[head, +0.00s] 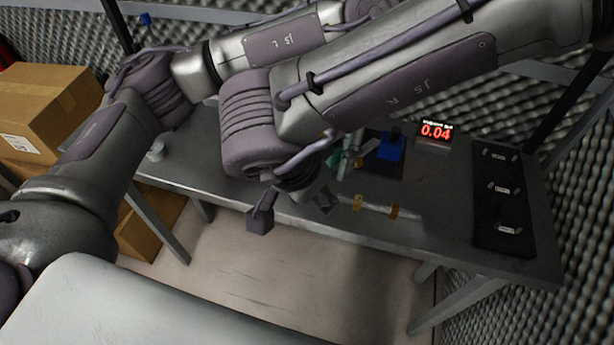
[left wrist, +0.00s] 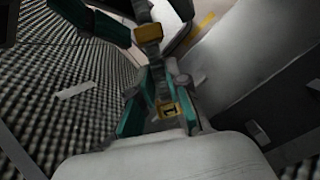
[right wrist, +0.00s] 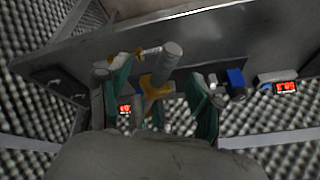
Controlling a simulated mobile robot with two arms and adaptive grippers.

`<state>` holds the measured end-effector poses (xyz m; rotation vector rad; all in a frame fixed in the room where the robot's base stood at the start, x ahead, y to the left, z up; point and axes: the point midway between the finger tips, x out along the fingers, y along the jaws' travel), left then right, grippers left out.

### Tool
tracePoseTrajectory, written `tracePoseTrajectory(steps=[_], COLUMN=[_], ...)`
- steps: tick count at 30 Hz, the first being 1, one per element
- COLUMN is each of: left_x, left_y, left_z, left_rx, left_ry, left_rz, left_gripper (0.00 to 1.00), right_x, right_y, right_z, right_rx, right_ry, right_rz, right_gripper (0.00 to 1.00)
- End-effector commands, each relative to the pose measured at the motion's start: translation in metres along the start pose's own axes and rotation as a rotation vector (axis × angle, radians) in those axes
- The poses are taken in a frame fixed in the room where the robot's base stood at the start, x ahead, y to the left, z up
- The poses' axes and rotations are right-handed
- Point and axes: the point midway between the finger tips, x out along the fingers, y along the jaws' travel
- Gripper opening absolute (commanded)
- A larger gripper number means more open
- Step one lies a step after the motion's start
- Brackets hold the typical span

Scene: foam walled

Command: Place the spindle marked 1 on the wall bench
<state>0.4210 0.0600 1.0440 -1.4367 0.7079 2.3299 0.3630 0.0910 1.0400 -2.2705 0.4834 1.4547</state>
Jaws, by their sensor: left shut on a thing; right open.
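The spindle's yellow collar marked 1 (left wrist: 168,110) is between the teal fingers of my left gripper (left wrist: 160,115), which is shut on it. A second yellow collar (left wrist: 148,33) shows farther up that view, beside a teal finger of the other gripper. In the right wrist view, my right gripper (right wrist: 160,108) is open, with a grey rod with a gold collar (right wrist: 157,84) between its spread fingers; contact cannot be told. In the head view, a pale rod with two gold bands (head: 376,207) shows at the bench's front edge. The wall bench (head: 450,225) is grey metal.
A blue block (head: 391,147) stands on a dark mat, near a red display reading 0.04 (head: 435,131). A black panel with three small labelled pieces (head: 488,222) lies at the bench's right end. Cardboard boxes (head: 45,110) are at left. Foam walls rise behind and right.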

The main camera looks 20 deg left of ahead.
Motion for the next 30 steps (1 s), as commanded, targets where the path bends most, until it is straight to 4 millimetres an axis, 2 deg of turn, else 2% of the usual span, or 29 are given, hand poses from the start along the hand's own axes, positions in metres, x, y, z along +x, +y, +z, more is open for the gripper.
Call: tracePoseTrajectory(steps=[6, 8, 18, 20, 21, 25, 26, 30], left_x=[-0.0005, -0.0005, -0.0005, -0.0005, -0.0006, -0.0005, -0.0004, -0.0003], left_y=[0.0002, 0.0001, 0.0006, 0.0008, 0.0009, 0.0008, 0.0008, 0.0004], left_z=[0.0001, 0.0001, 0.0001, 0.0001, 0.0002, 0.0001, 0.0001, 0.0001], left_rx=[0.0, 0.0, 0.001, 0.002, 0.002, 0.002, 0.001, 0.001], left_ry=[0.001, 0.001, 0.001, 0.001, 0.001, 0.001, 0.001, 0.0], left_rz=[0.0, 0.0, 0.001, 0.001, 0.002, 0.001, 0.001, 0.001], left_gripper=[0.0, 0.0, 0.0, 0.0, 0.19, 0.4, 0.45, 0.45], right_x=[0.0003, 0.0002, -0.0001, -0.0001, -0.0005, -0.0005, -0.0005, -0.0004], right_y=[-0.0002, -0.0001, -0.0006, -0.0007, -0.0012, -0.0012, -0.0011, -0.0008], right_z=[0.0001, 0.0001, -0.0001, -0.0001, -0.0005, -0.0005, -0.0005, -0.0004], right_rx=[0.001, 0.001, 0.001, 0.001, 0.001, 0.001, 0.001, 0.001], right_ry=[0.0, -0.001, -0.001, -0.001, 0.0, 0.0, 0.0, 0.0], right_rz=[0.0, 0.0, -0.001, -0.002, -0.003, -0.003, -0.003, -0.002], right_gripper=[0.65, 0.57, 0.0, 0.0, 0.0, 0.0, 0.0, 0.0])
